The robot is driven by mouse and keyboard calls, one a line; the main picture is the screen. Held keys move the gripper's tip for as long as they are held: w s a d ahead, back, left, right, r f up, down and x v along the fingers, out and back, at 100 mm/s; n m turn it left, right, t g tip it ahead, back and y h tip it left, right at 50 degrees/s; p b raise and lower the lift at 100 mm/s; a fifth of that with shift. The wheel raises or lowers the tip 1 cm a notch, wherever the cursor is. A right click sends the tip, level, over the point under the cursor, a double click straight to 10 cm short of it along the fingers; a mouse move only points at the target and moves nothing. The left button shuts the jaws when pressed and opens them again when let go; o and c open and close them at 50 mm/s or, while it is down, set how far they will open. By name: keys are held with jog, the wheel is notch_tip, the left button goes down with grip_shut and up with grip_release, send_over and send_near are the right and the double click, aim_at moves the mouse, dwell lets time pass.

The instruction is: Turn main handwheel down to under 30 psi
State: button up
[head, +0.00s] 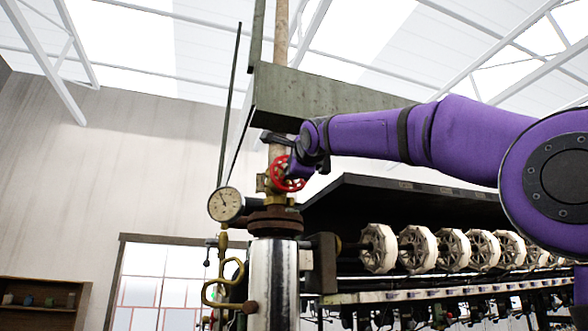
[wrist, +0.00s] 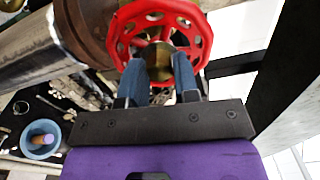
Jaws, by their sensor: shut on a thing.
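The red main handwheel (head: 287,174) is on a brass valve above the metal cylinder in the head view. In the wrist view the handwheel (wrist: 165,22) fills the top middle, with the brass hub between my fingers. My gripper (wrist: 160,66) is shut on the handwheel, with its two blue-grey fingers at the rim and hub. In the head view my gripper (head: 296,168) is partly hidden behind the wheel and arm. The pressure gauge (head: 225,204) is left of the valve, with a white dial and a dark needle pointing to the upper left. Its numbers are too small to read.
A metal cylinder (head: 272,285) stands under the valve, with a curved brass pipe (head: 222,293) at its left. A grey beam (head: 325,97) runs above my gripper. Several pale reels (head: 415,249) line the machine at right. A blue bowl (wrist: 40,138) shows far below.

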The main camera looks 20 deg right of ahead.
jog(key=m, duration=0.9)
jog(key=shift+f, duration=0.1)
jog(key=o, duration=0.8)
jog(key=c, duration=0.8)
jog(key=o, duration=0.8)
jog(key=s, duration=0.7)
